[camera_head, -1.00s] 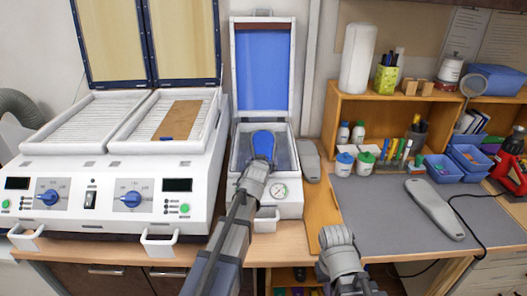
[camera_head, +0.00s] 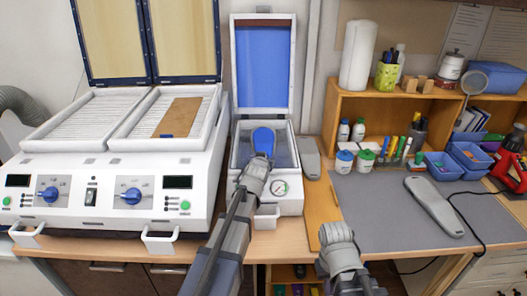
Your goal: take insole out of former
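The former (camera_head: 295,203) is a white box with a pressure gauge on its front and its blue-lined lid (camera_head: 263,65) standing open. The blue insole (camera_head: 263,138) shows inside the open box, its near end hidden behind my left gripper (camera_head: 258,165). My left arm reaches up from the bottom edge, and its gripper is over the front of the former at the insole's near end. Its fingers are too hidden to show whether they grip. My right gripper (camera_head: 335,236) is low, right of the former, above the table's front; its fingers cannot be made out.
A white two-bay heater (camera_head: 110,165) with open lids stands left of the former, a brown sheet (camera_head: 178,117) on its right bay. Grey insole-shaped pieces lie beside the former (camera_head: 311,158) and on the grey mat (camera_head: 434,206). A wooden shelf (camera_head: 345,105) stands at back right.

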